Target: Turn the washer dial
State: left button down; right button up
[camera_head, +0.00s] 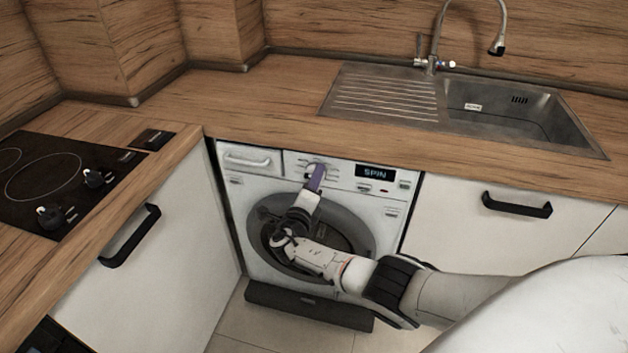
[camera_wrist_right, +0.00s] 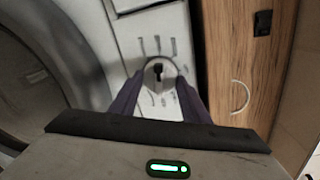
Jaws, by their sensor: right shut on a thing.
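The white washer (camera_head: 230,178) stands under the wooden counter, with its round door facing me. Its display (camera_head: 376,173) reads "SPIN". The washer dial (camera_head: 314,166) is on the upper panel, left of the display, and is mostly hidden by my right gripper (camera_head: 317,176). In the right wrist view the dial (camera_wrist_right: 160,71) is round with a dark mark, and short tick marks surround it. The purple fingers of my right gripper (camera_wrist_right: 159,92) are on either side of the dial and shut on it. My left gripper is not in view.
A steel sink (camera_head: 520,115) with a tap (camera_head: 435,50) is set in the counter at right. A black hob (camera_head: 60,180) with knobs is at left. White cabinets with black handles (camera_head: 517,205) flank the washer.

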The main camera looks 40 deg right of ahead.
jog(key=shift+f, duration=0.1)
jog(key=o, duration=1)
jog(key=shift+o, duration=0.2)
jog(key=p+v, duration=0.3)
jog(key=v, duration=0.7)
jog(key=shift+s, duration=0.2)
jog(key=shift+a, duration=0.1)
